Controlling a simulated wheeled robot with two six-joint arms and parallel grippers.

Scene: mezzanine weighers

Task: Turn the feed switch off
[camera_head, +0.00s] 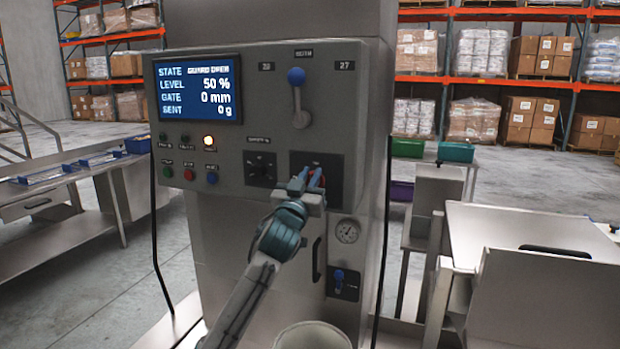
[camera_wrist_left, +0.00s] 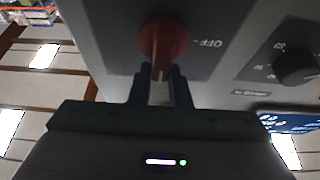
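The red rotary switch (camera_wrist_left: 163,42) is on a dark plate at the lower right of the machine's panel. In the wrist view, an OFF mark is on the plate to its right. In the head view my left gripper (camera_head: 307,181) reaches up to the switch and mostly covers it. In the wrist view the fingers (camera_wrist_left: 160,82) stand close together, one on each side of the switch's narrow grip, and look closed on it. The plate's other marks are hidden or unreadable. My right gripper is not in view.
The display (camera_head: 199,89) reads level 50 %, gate 0 mm, sent 0 g. A blue-knobbed lever (camera_head: 298,98) stands above the switch and a black dial (camera_head: 261,170) left of it. Below are a gauge (camera_head: 347,231), a door handle (camera_head: 317,259) and a pale bin (camera_head: 313,336).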

